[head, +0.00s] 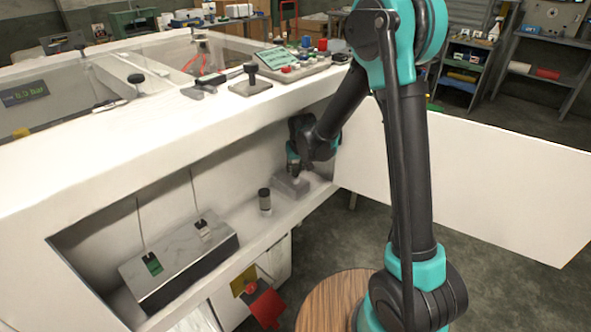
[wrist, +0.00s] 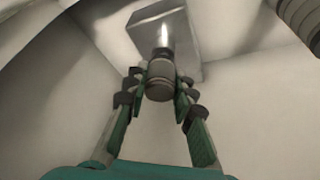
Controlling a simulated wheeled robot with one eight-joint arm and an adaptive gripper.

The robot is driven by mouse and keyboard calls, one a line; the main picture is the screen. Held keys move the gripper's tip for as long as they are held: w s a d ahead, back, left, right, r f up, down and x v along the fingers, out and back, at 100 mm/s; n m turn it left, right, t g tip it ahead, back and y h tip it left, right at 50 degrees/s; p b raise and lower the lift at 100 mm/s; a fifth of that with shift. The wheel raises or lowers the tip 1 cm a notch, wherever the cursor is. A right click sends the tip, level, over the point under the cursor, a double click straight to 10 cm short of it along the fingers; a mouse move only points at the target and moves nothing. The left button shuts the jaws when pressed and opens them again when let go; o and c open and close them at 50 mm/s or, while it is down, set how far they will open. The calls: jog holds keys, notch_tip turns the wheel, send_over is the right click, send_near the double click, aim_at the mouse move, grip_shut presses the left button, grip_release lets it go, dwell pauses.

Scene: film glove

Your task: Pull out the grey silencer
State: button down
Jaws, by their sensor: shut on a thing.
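The grey silencer (wrist: 160,80) is a short, rounded cylinder in the middle of the wrist view. My gripper (wrist: 161,92) is shut on it, with green fingers on both sides. Beyond the silencer is a grey metal block (wrist: 185,38) with a bright, shiny spot just past the silencer's far end. I cannot tell whether the silencer is still seated in the block. In the head view, my gripper (head: 293,172) reaches into the open bay just above the block (head: 290,188). The silencer is hidden there by my gripper.
A dark cylinder with a pale band (head: 265,202) stands on the bay shelf, left of the block. A long metal box (head: 180,262) lies further left. An open white door panel (head: 465,185) is to the right. A ribbed cylindrical part (wrist: 302,22) shows at the wrist view's upper right.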

aim_at(295, 164)
jog(key=shift+r, duration=1.95)
